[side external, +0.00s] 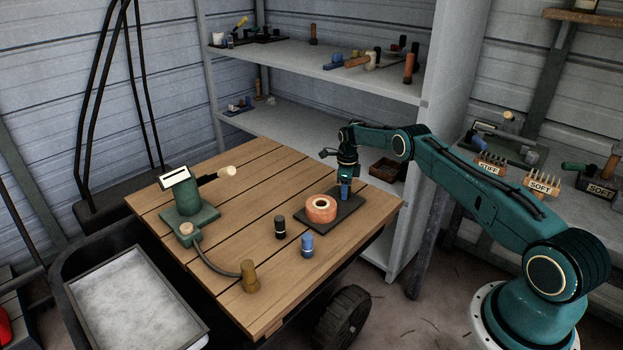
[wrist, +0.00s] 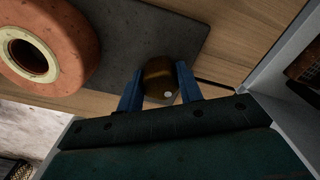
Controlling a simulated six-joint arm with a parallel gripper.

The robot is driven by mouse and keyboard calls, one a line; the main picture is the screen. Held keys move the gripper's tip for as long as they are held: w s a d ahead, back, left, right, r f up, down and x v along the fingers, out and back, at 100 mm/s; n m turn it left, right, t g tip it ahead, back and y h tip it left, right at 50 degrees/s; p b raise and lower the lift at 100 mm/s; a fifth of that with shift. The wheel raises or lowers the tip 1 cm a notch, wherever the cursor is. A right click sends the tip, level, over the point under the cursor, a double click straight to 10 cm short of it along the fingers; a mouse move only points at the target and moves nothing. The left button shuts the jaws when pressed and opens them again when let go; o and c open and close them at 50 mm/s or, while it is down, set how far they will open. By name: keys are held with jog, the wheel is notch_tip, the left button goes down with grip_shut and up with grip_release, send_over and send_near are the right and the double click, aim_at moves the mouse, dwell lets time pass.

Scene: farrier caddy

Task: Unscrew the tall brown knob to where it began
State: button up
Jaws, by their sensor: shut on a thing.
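The brown knob (wrist: 159,73) stands at the dark plate in the wrist view, its rounded top showing a small pale dot. My gripper (side external: 345,191) points down over the right end of the dark plate (side external: 329,222). Its blue fingers are shut on the knob, one on each side. In the side view the fingers hide most or all of the knob. How far the knob is screwed in cannot be told.
An orange ring-shaped roll (side external: 321,208) sits on the plate beside my gripper. A black knob (side external: 280,228), a blue knob (side external: 307,246) and a brass-brown piece (side external: 249,276) stand on the wooden table (side external: 215,291). A green device (side external: 189,208) with a hose stands left.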

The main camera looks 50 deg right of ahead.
jog(key=n, duration=0.5)
jog(key=shift+n, duration=0.3)
dwell(0.4)
jog(key=n, duration=0.4)
jog(key=shift+f, duration=0.1)
jog(key=shift+n, duration=1.5)
jog(key=shift+f, duration=0.1)
jog(key=shift+n, duration=1.1)
jog(key=n, duration=0.4)
jog(key=shift+s+f+n, duration=0.1)
jog(key=shift+n, duration=0.3)
